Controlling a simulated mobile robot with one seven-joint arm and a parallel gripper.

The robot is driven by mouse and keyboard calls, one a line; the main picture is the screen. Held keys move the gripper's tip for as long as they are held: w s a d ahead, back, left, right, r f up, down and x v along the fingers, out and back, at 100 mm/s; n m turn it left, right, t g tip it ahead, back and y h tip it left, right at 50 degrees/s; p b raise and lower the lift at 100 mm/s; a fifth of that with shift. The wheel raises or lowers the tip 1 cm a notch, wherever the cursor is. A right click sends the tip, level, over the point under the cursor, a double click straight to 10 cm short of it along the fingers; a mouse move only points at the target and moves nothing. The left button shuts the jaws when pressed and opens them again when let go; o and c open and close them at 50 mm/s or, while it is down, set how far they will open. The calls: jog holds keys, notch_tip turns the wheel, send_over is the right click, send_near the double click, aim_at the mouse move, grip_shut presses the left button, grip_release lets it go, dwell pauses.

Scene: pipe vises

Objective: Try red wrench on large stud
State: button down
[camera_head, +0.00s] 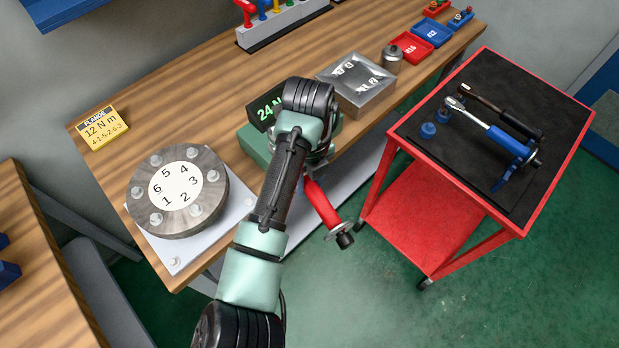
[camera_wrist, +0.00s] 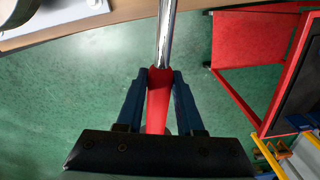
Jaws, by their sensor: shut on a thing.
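My gripper (camera_wrist: 159,74) is shut on the red wrench, with its blue fingers on either side of the red handle (camera_wrist: 158,95). A chrome shaft (camera_wrist: 166,35) runs from the handle out of the top of the wrist view. In the head view the red wrench (camera_head: 322,203) shows beside my arm, off the bench's front edge, with a dark end low at the right. A round grey flange (camera_head: 178,221) on the bench carries several studs around a numbered white face. I cannot tell which stud is the large one.
A green unit (camera_head: 253,143) with a "24 N" display sits behind my arm. A silver block (camera_head: 356,84) stands right of it. A yellow "12 N m" sign (camera_head: 103,127) stands left. A red cart (camera_head: 463,168) carries two other wrenches (camera_head: 492,125). Green floor separates bench and cart.

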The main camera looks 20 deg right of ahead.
jog(key=shift+s+a+f, duration=0.15)
jog(key=shift+a, duration=0.1)
jog(key=shift+a+m, duration=0.2)
jog(key=shift+m, duration=0.1)
jog(key=shift+a+m, duration=0.45)
jog(key=shift+m, duration=0.05)
dwell(0.5)
jog(key=shift+w+d+n+p, duration=0.2)
jog(key=shift+d+n+p, duration=0.4)
jog(key=shift+d+n, duration=0.5)
jog(key=shift+d+r, duration=0.1)
jog(key=shift+r, duration=0.1)
jog(key=shift+r+p, duration=2.25)
jog(key=shift+r, duration=0.25)
